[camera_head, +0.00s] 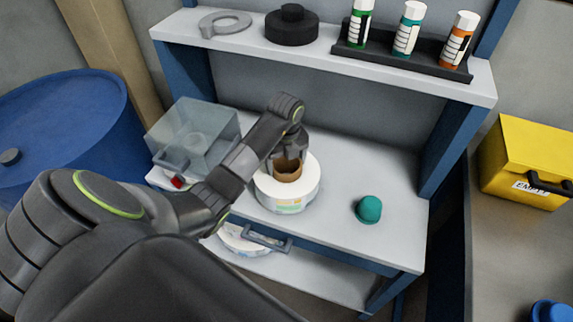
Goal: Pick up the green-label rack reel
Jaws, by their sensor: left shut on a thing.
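A white reel (309,190) with a brown core and a pale greenish label on its side is at the front middle of the workbench (345,180). My left gripper (288,168) points down into the top of this reel and is shut on it at the core. I cannot tell whether the reel touches the bench top or hangs just above it. Another white reel (236,241), with a bluish label, lies on the shelf below and is partly hidden by the bench edge and handle. My right gripper is not in view.
A clear-covered box (193,135) stands left on the bench, and a teal knob (369,208) stands right. The upper shelf (345,62) holds a grey ring (226,22), a black round part (291,26) and three labelled bottles (409,30). A yellow box (525,163) stands at far right.

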